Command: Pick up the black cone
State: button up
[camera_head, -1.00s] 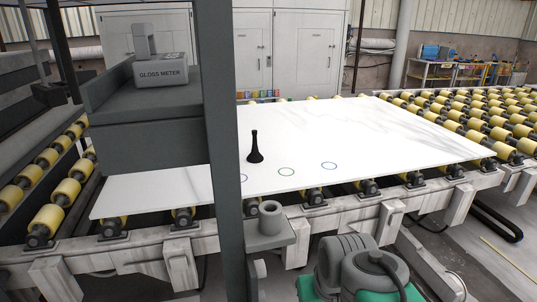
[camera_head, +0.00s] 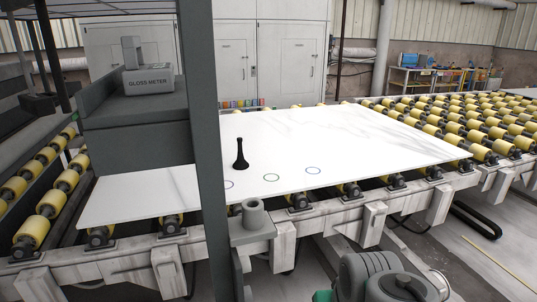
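The black cone (camera_head: 240,156) stands upright on the white stone slab (camera_head: 330,135), left of the slab's middle and just right of a grey post. It has a wide base and a narrow neck. Nothing touches it, and it is fully visible. My gripper is not in view. Grey rounded parts at the bottom right look like my arm, well below and to the right of the cone.
Drawn circles (camera_head: 313,170) lie near the slab's front edge. The grey post (camera_head: 205,130) crosses in front of the slab. A gloss meter (camera_head: 147,80) sits on a raised dark shelf. Yellow rollers (camera_head: 440,120) and a white frame (camera_head: 330,215) surround the slab.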

aim_at(241, 163)
jog(key=z, duration=0.4)
jog(key=i, duration=1.6)
jog(key=u, duration=0.3)
jog(key=i, duration=1.2)
jog(key=u, duration=1.1)
jog(key=i, duration=0.45)
jog(key=u, duration=0.25)
